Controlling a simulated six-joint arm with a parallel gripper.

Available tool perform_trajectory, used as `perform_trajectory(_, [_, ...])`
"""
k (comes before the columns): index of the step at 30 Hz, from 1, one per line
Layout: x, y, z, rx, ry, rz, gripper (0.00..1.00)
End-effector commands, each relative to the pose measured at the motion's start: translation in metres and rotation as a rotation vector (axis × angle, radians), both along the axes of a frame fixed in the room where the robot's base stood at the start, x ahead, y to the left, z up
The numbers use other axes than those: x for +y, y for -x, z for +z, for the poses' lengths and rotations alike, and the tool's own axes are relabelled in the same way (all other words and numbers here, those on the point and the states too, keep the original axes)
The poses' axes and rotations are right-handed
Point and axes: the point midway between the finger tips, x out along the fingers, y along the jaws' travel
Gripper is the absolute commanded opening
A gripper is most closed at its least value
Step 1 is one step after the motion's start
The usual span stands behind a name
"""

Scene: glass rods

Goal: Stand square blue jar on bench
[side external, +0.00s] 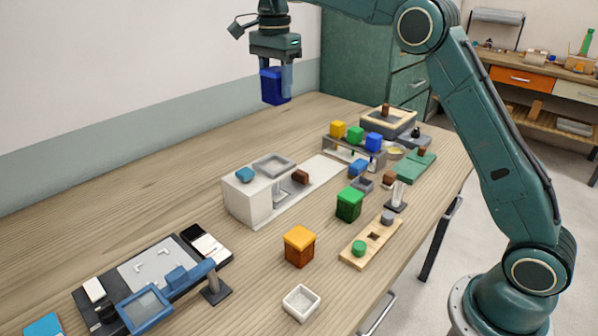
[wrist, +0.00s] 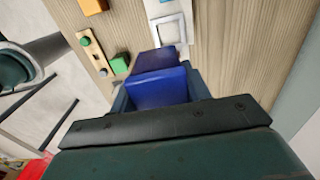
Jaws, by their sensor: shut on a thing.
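The square blue jar (side external: 273,88) is held in my gripper (side external: 276,76), high above the back of the bench (side external: 130,165). It looks dark blue and about upright. My gripper is shut on it, with a finger visible at its right side. In the wrist view the jar (wrist: 160,82) sits between the fingers of my gripper (wrist: 160,92), with the wooden bench top (wrist: 245,50) far below. The jar's far side is hidden.
A white block fixture (side external: 245,203) stands mid-bench. An orange jar (side external: 299,246), a green jar (side external: 349,204) and a white square dish (side external: 301,303) stand nearer the front. A rack (side external: 352,153) carries small coloured jars. The bench's back left is bare.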

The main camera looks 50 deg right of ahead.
Motion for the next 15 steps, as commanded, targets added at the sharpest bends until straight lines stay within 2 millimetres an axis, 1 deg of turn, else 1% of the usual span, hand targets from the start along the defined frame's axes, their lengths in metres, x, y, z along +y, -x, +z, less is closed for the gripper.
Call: perform_trajectory(15, [0.007,0.05,-0.027,0.0,0.0,0.001,0.18])
